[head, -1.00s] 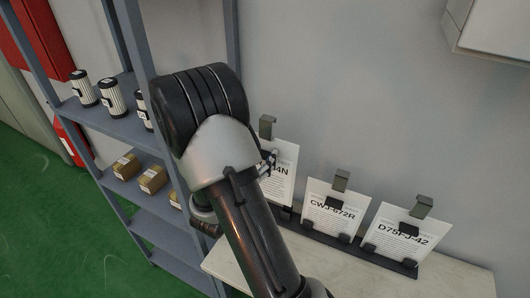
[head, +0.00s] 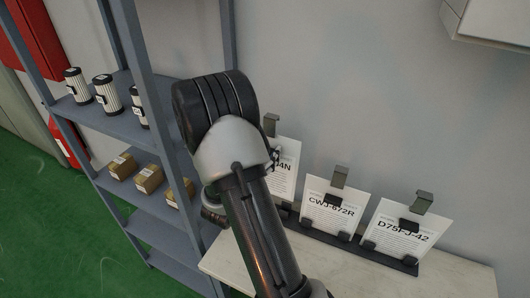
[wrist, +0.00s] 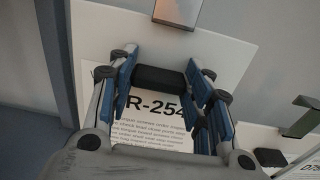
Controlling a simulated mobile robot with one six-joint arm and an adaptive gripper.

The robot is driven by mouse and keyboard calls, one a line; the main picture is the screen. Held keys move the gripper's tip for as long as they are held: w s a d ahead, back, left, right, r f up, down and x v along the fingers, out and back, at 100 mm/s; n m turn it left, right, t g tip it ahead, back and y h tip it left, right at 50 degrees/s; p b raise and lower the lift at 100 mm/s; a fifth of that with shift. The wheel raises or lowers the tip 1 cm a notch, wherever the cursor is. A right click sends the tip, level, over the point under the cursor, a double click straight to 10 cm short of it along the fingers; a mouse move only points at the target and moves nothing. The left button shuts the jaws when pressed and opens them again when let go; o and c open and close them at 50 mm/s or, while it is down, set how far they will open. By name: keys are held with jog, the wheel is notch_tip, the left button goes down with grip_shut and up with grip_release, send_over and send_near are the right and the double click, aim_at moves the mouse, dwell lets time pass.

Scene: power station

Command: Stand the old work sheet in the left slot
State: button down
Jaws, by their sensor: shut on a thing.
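A white work sheet (wrist: 148,140) printed "R-254" is in front of my gripper (wrist: 163,78) in the wrist view. My gripper is shut on a black grip block on the sheet's face. The same sheet (head: 288,165), ending in "4N", shows at the left of the row in the head view, partly behind my arm. It looks upright, leaning slightly back. A black rack (head: 361,252) runs along the sheets' feet. My arm hides the left slot, so I cannot tell whether the sheet's lower edge is seated.
Sheets "CWJ-672R" (head: 333,216) and "D75FJ-42" (head: 398,238) stand to the right, each with a metal clip on top. The pale bench top (head: 335,272) is clear in front. A blue-grey shelf (head: 135,205) with filters and boxes stands close on the left.

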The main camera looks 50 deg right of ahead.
notch_tip(320, 180, down, 10)
jog(key=b, duration=0.7)
jog(key=shift+f, duration=0.15)
dwell(0.5)
jog(key=c, duration=0.7)
grip_release()
jog(key=shift+c, duration=0.2)
jog(key=v, duration=1.2)
